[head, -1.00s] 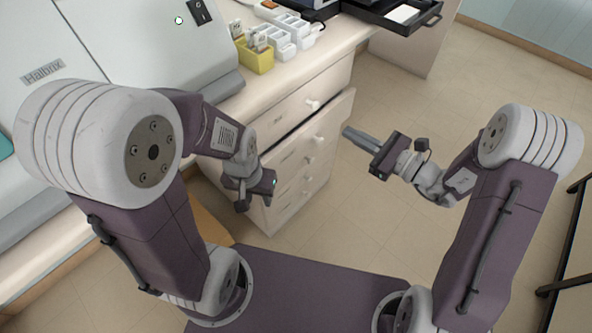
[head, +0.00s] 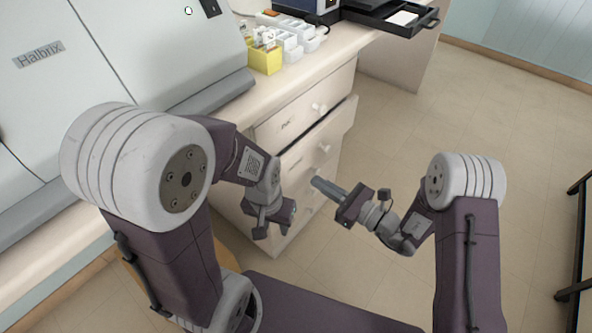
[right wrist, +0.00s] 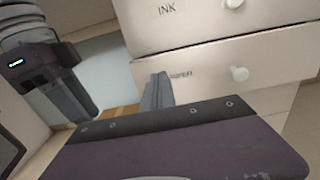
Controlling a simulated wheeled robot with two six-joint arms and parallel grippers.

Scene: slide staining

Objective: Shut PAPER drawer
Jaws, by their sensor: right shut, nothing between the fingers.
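The PAPER drawer (head: 345,121) is the second from the top in the cream cabinet. It stands out a little, with a dark gap above it. Its label, partly covered by my fingers, and its round white knob (right wrist: 240,74) show in the right wrist view. My right gripper (head: 316,181) is shut and empty, its fingers pointing at the cabinet. In the right wrist view its fingertips (right wrist: 158,78) overlap the left part of the PAPER front; contact cannot be told. My left gripper (head: 264,222) hangs low by the cabinet's left side; its opening is unclear.
The INK drawer (right wrist: 190,28) above looks closed. Lower drawers sit beneath. On the counter (head: 340,48) are a yellow rack (head: 265,61), white containers (head: 293,44) and a black tray (head: 388,17). A large grey machine (head: 150,45) stands left.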

